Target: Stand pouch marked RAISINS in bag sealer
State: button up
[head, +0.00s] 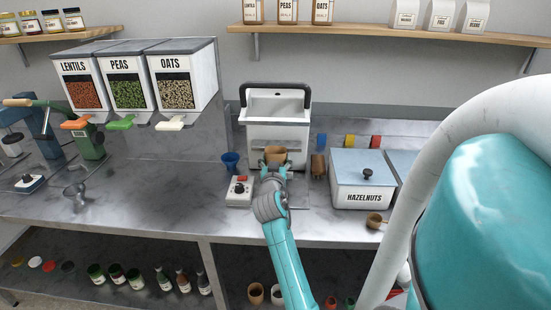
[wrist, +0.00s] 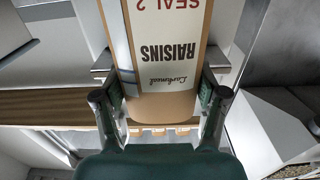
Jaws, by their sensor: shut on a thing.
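The kraft-brown pouch marked RAISINS (wrist: 165,50) has a white label that reads upside down in the wrist view, with SEAL 2 beyond it. My gripper (wrist: 160,95) is shut on it, one finger at each side. In the head view my gripper (head: 275,171) is at the front of the white bag sealer (head: 262,132), which has a raised dark handle. A small brown part of the pouch (head: 276,155) shows above my gripper, against the sealer's lower front. Its lower end and whether it touches the sealer cannot be told.
A grey control box (head: 240,191) with a black knob and a blue cup (head: 230,161) stand left of my gripper. A brown item (head: 318,165) and the HAZELNUTS bin (head: 362,178) stand right. A scoop (head: 375,220) lies at the counter's front.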

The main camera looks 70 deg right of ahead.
jog(key=shift+f, duration=0.15)
jog(key=o, duration=1.6)
jog(key=shift+c, duration=0.2)
